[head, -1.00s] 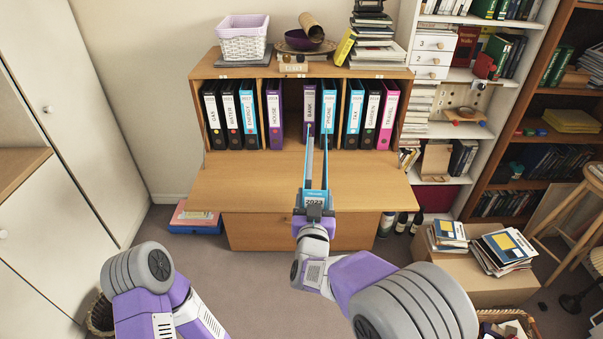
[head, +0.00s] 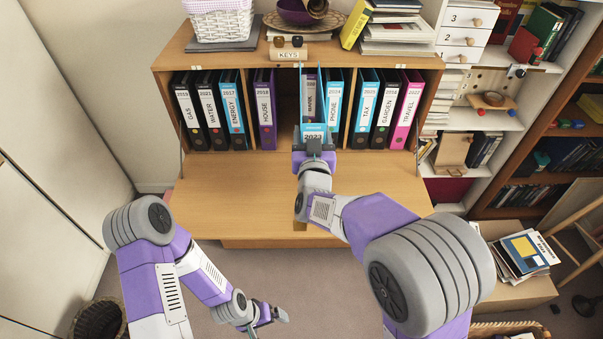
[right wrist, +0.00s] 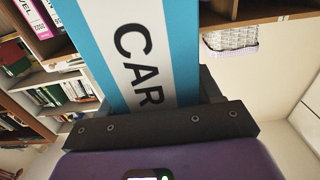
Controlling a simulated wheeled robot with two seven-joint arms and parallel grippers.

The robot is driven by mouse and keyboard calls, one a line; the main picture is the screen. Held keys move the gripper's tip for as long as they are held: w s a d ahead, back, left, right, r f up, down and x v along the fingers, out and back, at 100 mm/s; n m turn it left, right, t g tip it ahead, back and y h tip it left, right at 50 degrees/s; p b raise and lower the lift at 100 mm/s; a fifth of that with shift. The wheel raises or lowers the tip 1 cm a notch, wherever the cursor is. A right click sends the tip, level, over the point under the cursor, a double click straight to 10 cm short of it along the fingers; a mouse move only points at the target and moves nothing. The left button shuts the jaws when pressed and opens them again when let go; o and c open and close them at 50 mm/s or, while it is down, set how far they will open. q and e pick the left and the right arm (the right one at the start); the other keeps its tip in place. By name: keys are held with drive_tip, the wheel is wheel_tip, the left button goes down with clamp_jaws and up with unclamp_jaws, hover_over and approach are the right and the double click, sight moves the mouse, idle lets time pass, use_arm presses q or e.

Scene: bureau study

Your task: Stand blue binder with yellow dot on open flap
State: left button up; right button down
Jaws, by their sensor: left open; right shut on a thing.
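My right gripper (head: 314,146) is shut on a blue binder (head: 314,129), with 2023 on its label. In the right wrist view, the binder (right wrist: 187,45) is blue with a white label reading CAR, held between the fingers. It is above the open flap (head: 235,205), in front of the middle compartment. Whether it touches the flap is hidden by my gripper and arm. No yellow dot shows on its visible part. My left gripper (head: 270,316) is open and empty, low in front of the bureau.
Binders stand in the bureau: GAS, WATER and ENERGY (head: 232,105) left, purple HOUSE (head: 264,105) and blue PHONE (head: 333,105) in the middle, TAX, GARDEN and pink TRAVEL (head: 406,105) right. The flap's left part is clear. A box with magazines (head: 525,255) stands right.

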wheel_tip(320, 180, down, 9)
drive_tip(key=b, duration=0.3)
drive_tip(key=shift+f, duration=0.2)
drive_tip(key=shift+s, duration=0.1)
drive_tip(key=shift+c, duration=1.1)
unclamp_jaws()
drive_tip(key=shift+f, duration=0.2)
